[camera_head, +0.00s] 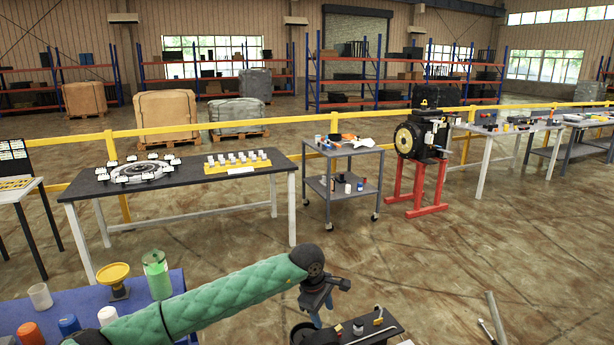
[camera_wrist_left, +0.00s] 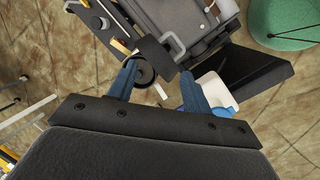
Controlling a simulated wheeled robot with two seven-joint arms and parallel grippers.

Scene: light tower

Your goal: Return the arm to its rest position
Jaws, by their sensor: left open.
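My left arm, in a green quilted sleeve (camera_head: 215,298), reaches in from the lower left over the blue-topped table (camera_head: 62,292). My left gripper (camera_head: 322,304) points down past the table's right side, near a dark surface with small parts (camera_head: 372,332). In the left wrist view its two blue fingers (camera_wrist_left: 158,84) are spread, with nothing held between them. A dark round part and a grey body with a metal handle (camera_wrist_left: 192,30) lie beyond the fingertips. My right gripper is not in view.
A dark workbench (camera_head: 150,195), a grey cart (camera_head: 342,190) and an engine on a red stand (camera_head: 420,186) are farther back. Open floor lies between.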

